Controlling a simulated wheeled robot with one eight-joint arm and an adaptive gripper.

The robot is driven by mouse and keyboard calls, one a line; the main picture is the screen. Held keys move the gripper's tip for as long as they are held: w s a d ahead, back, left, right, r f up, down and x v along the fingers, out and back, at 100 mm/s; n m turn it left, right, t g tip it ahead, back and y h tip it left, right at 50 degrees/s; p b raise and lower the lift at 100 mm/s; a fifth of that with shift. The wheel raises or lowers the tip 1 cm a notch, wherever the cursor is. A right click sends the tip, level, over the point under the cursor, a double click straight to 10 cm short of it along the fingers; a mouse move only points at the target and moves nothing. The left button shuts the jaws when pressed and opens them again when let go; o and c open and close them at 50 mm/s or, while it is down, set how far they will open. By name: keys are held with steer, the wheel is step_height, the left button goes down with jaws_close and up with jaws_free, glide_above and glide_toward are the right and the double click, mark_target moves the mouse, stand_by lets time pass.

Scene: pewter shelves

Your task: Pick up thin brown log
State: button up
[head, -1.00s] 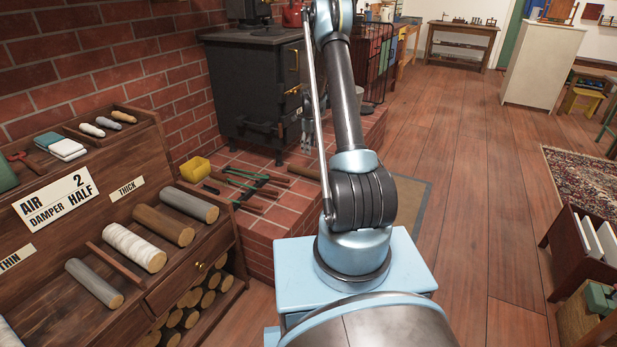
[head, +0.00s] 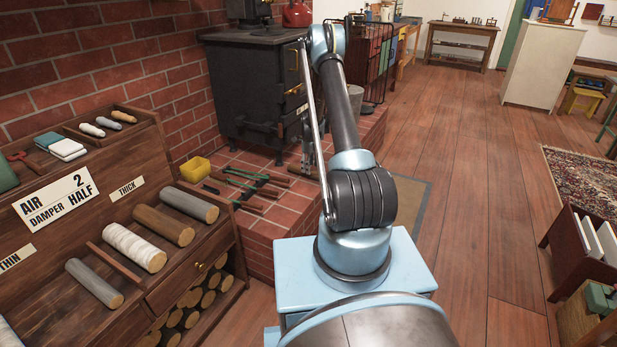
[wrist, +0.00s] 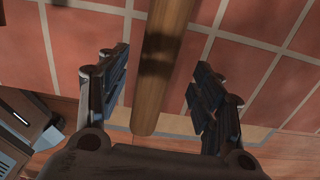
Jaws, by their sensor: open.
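A thin brown log (wrist: 160,55) runs down the middle of the wrist view over red tiles, its near end close to the tiled edge. My gripper (wrist: 160,83) is open, with one dark padded finger on each side of the log and a gap on both sides. A dark shadow band crosses the log. In the head view, a brown piece that looks like this log (head: 303,172) lies on the brick hearth, partly hidden by my arm. My gripper in that view (head: 307,165) is small beside the stove.
The black stove (head: 262,85) stands close behind my gripper. Several tools (head: 245,185) and a yellow box (head: 196,168) lie on the hearth (head: 262,222). The wooden rack (head: 160,285) at left holds several logs.

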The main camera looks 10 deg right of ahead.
step_height(320, 180, down, 4)
steer(key=shift+a+f, duration=0.1)
steer(key=shift+a, duration=0.05)
steer(key=shift+c, duration=0.5)
steer(key=c, duration=1.2)
steer(key=shift+c, duration=0.2)
steer(key=shift+r, duration=0.25)
